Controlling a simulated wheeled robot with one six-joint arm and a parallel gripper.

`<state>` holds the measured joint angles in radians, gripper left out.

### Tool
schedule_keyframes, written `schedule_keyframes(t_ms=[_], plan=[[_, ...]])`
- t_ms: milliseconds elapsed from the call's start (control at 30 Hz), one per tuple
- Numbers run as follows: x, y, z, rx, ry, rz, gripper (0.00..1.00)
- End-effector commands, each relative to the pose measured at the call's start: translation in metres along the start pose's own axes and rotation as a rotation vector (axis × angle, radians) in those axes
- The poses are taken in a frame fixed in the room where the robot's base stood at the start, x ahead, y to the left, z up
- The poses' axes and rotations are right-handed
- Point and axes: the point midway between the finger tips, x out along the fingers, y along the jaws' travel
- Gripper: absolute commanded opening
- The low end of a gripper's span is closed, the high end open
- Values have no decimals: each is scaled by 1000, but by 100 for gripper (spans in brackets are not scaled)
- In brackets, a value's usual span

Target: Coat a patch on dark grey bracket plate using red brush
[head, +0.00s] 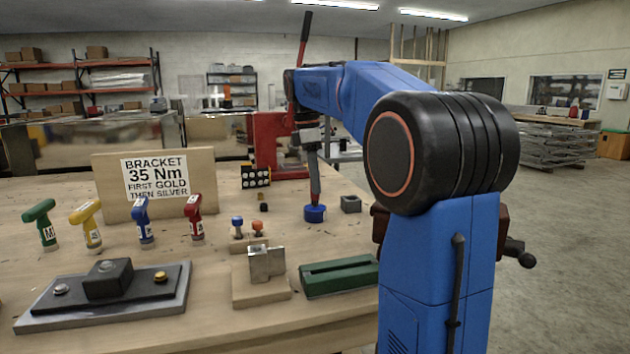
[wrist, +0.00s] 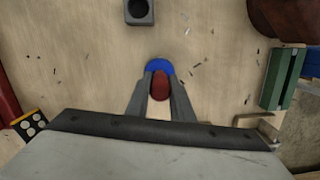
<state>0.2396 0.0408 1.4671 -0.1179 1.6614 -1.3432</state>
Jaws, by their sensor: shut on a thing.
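The dark grey bracket plate (head: 133,290) lies on a lighter grey base at the front left of the bench in the head view. It carries a raised dark block, a silver bolt and a gold bolt. My gripper (head: 314,172) points down over the middle of the bench, to the right of and behind the plate. It is shut on the red brush, whose rounded red end (wrist: 160,86) shows between the fingers in the wrist view. Directly below is a blue pot (head: 315,213), also seen in the wrist view (wrist: 159,65). The brush's lower end is hidden, so its depth in the pot cannot be told.
Green (head: 40,222), yellow (head: 87,222), blue (head: 143,221) and red (head: 194,217) T-handled tools stand behind the plate before a sign board (head: 110,190). A silver block (head: 266,263), green block (head: 340,276) and grey square socket (head: 351,204) stand nearby.

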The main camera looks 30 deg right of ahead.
Motion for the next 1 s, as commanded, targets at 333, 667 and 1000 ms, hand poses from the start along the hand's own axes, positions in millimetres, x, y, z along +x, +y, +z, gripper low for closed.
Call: schedule_keyframes(t_ms=[333,667,1000], plan=[[3,0,0,0,0,0,0],[6,0,-1,0,0,0,0],[6,0,-1,0,0,0,0]])
